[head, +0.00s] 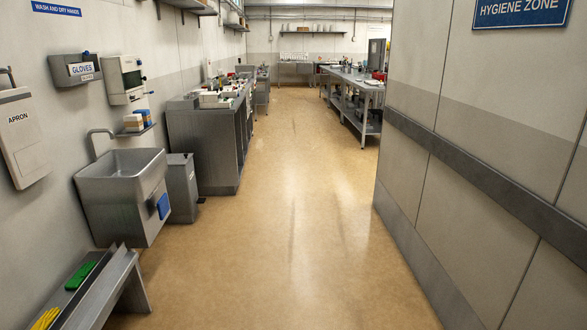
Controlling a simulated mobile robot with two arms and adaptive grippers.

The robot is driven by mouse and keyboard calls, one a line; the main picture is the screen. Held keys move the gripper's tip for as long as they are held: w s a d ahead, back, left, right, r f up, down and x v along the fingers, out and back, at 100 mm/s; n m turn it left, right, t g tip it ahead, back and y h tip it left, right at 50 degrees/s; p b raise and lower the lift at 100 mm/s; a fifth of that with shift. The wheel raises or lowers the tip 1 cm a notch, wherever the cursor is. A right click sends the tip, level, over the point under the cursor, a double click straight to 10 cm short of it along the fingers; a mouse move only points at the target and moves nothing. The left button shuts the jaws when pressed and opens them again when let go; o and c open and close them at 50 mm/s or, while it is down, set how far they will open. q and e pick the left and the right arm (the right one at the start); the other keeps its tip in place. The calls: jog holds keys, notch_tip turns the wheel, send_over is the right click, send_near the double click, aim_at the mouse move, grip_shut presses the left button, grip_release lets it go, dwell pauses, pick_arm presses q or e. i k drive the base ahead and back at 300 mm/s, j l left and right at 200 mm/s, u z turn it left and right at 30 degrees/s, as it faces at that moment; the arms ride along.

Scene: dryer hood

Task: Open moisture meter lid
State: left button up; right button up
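I cannot make out a moisture meter or its lid in the head view. Small items stand on the steel counter (190,103) at the left and on the far work table (350,76) at the right, too small to tell apart. Neither of my grippers shows in this view.
A steel sink (120,185), a grey bin (181,188) and a low trough (95,290) with green and yellow items line the left wall. A panelled wall (440,180) bounds the right. The tan floor (285,200) between is clear to the back.

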aim_at(210, 97)
jog(key=i, duration=4.15)
jog(key=i+u, duration=0.1)
jog(key=i, duration=0.35)
jog(key=i+l+u, duration=0.15)
jog(key=i, duration=0.35)
jog(key=i+l+u, duration=0.1)
jog(key=i, duration=0.35)
jog(key=i+l+u, duration=0.1)
jog(key=i+l, duration=0.15)
jog(key=i, duration=0.2)
jog(key=i+l+u, duration=0.2)
jog(key=i+u, duration=0.25)
jog(key=i+l+u, duration=0.3)
jog(key=u, duration=0.15)
jog(key=i+l+u, duration=0.3)
jog(key=l+u, duration=0.15)
jog(key=i+l+u, duration=0.2)
jog(key=l+u, duration=0.25)
jog(key=l, duration=0.2)
jog(key=i+j+z, duration=0.15)
jog(key=z, duration=0.2)
jog(key=i+j+z, duration=0.15)
jog(key=z, duration=0.25)
jog(key=i+j+z, duration=0.1)
jog(key=j+z, duration=0.25)
jog(key=l, duration=0.1)
